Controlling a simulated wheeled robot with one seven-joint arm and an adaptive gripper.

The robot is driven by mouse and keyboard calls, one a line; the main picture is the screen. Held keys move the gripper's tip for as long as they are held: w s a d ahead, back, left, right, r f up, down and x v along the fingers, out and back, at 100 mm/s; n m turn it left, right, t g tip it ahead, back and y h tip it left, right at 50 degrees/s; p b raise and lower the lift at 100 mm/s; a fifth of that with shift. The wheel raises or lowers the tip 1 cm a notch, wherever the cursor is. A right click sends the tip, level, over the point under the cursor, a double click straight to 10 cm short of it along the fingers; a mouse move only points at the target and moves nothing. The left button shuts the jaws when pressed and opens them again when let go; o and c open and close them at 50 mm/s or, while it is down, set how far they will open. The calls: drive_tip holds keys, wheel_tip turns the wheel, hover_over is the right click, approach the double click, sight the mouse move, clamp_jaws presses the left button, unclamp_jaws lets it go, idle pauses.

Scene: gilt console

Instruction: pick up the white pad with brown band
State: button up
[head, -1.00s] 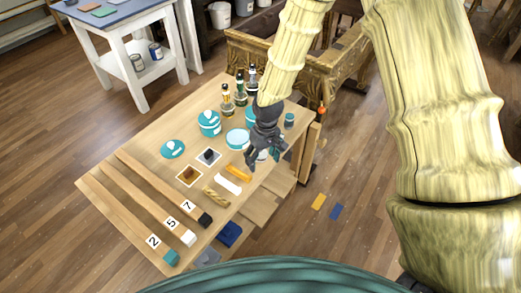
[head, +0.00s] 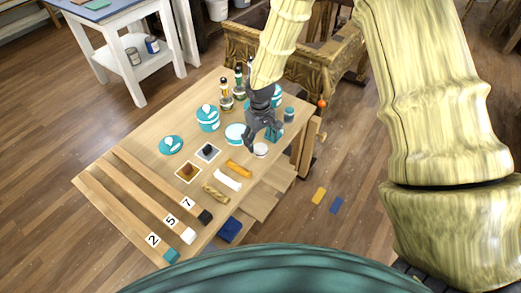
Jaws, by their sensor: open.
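A small round white pad (head: 261,151) lies on the wooden table near its right edge. A thin brownish band seems to run round its side, but it is too small to be sure. My gripper (head: 263,142) is open, fingers pointing down, just behind and above the pad in the picture. Nothing shows between the fingers. I cannot tell how high the fingertips are above the table.
An orange roll (head: 238,168), a white strip (head: 227,180) and a twisted tan bundle (head: 216,194) lie nearer. Bottles (head: 225,95) stand at the back.

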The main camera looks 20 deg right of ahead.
sight(261, 147)
drive_tip(key=shift+s+f+p, duration=0.1)
drive_tip(key=shift+f+p, duration=0.35)
drive_tip(key=shift+f, duration=2.05)
drive_tip(key=shift+c, duration=0.5)
drive_tip(key=c, duration=0.8)
